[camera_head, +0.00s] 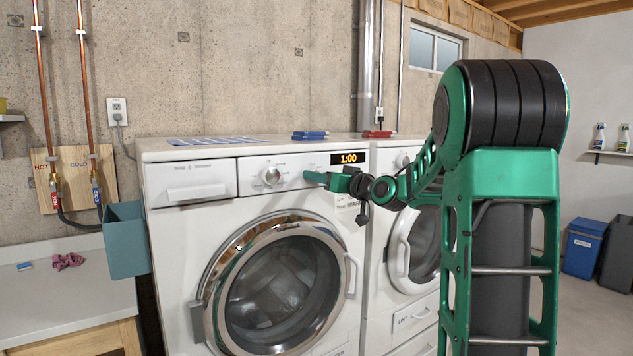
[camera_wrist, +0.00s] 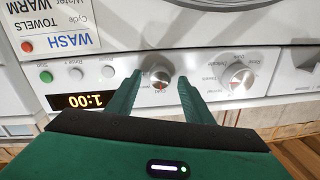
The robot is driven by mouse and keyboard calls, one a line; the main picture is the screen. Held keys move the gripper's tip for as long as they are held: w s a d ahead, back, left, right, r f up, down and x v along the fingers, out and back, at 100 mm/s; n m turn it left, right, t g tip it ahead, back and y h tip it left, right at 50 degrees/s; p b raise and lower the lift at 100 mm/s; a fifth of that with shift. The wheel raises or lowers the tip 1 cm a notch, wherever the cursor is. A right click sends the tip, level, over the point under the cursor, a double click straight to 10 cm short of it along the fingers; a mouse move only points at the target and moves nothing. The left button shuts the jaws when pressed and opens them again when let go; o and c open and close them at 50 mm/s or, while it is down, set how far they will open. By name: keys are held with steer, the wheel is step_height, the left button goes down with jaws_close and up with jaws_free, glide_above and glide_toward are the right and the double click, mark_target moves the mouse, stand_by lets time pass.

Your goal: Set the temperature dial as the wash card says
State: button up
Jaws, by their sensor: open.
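The temperature dial (camera_wrist: 160,75) is a small metallic knob on the washer panel, seen upside down in the wrist view. A label beside it seems to read "Cold", near a small red mark; its exact setting is hard to tell. My gripper (camera_wrist: 158,84) is open, with one green finger on each side of the dial; contact is unclear. The wash card (camera_wrist: 66,38) is on the washer front and reads "WASH" and "Water WARM".
A larger dial (camera_head: 271,175) sits beside the gripper and also shows in the wrist view (camera_wrist: 237,77). The lit display (camera_head: 348,158) reads 1:00. The round door (camera_head: 280,285) is below the panel. A teal bin (camera_head: 126,240) hangs left of the washer (camera_head: 175,250).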

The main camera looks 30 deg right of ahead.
steer(key=c, duration=1)
steer(key=shift+a, duration=0.1)
steer(key=shift+c, duration=0.2)
steer(key=m, duration=1)
steer(key=shift+f+t+h, duration=0.1)
steer(key=shift+t+h, duration=0.2)
